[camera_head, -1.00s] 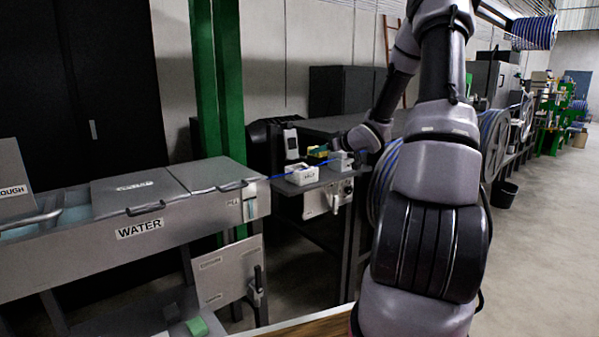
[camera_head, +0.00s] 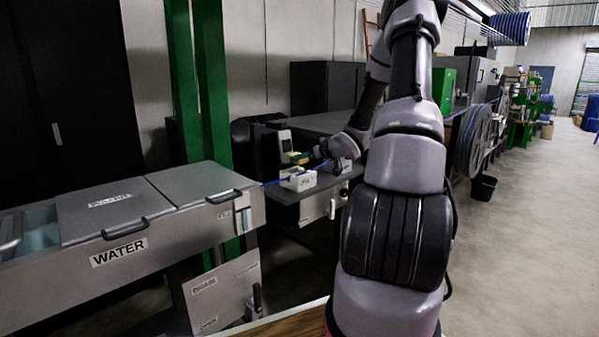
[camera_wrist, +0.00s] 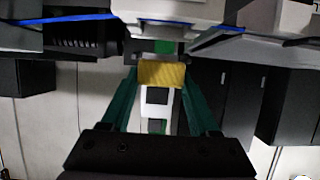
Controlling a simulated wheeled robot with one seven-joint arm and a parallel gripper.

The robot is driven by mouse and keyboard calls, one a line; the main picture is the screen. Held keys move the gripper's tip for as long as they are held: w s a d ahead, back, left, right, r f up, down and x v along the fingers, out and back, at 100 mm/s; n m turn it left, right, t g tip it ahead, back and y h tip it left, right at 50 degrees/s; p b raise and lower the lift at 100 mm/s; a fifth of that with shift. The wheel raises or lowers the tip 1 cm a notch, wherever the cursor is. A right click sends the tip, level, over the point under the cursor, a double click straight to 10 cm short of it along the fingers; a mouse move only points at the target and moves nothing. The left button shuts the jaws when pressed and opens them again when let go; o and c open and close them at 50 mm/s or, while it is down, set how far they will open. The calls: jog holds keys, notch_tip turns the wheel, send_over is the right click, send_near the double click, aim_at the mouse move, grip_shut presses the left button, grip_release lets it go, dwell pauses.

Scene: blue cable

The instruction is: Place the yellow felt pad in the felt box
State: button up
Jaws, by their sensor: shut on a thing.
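The yellow felt pad (camera_wrist: 162,75) is between the green fingertips of my gripper (camera_wrist: 160,85) in the wrist view, which are shut on it. In the head view, my gripper (camera_head: 300,157) shows small, with a little yellow and green at its tip. A white open box (camera_head: 298,180), likely the felt box, sits on the grey machine ledge just below and in front of the gripper, apart from it. The blue cable (camera_head: 275,182) runs to the white box. The inside of the box is too small to make out.
A grey water trough (camera_head: 150,225) with closed lids stands at the left. A green post (camera_head: 208,90) rises behind it. A grey device with a screen (camera_head: 281,143) stands beside my gripper. Open floor (camera_head: 530,230) is at the right.

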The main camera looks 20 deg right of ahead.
jog(key=shift+f, duration=2.5)
jog(key=shift+f, duration=0.3)
jog(key=o, duration=1.3)
jog(key=shift+s+f, duration=0.1)
jog(key=shift+r, duration=0.3)
jog(key=v, duration=1.2)
jog(key=s+a+r+m+g+h, duration=0.1)
jog(key=s+a+r+m+h, duration=0.1)
jog(key=r+h, duration=0.35)
jog(key=s+a+r+m+g+h, duration=0.2)
jog(key=s+r+m, duration=0.1)
jog(key=r, duration=0.6)
jog(key=s+a+r+m+g+y, duration=0.1)
jog(key=s+a+r+y, duration=0.1)
jog(key=s+a, duration=0.7)
jog(key=s+a+r+m+g+y, duration=0.1)
jog(key=s+a+r+m+y, duration=0.1)
jog(key=s+a+r, duration=0.3)
jog(key=s+a+y, duration=0.1)
jog(key=s+a, duration=0.3)
jog(key=s, duration=0.3)
jog(key=shift+s+g, duration=0.15)
jog(key=shift+g, duration=0.15)
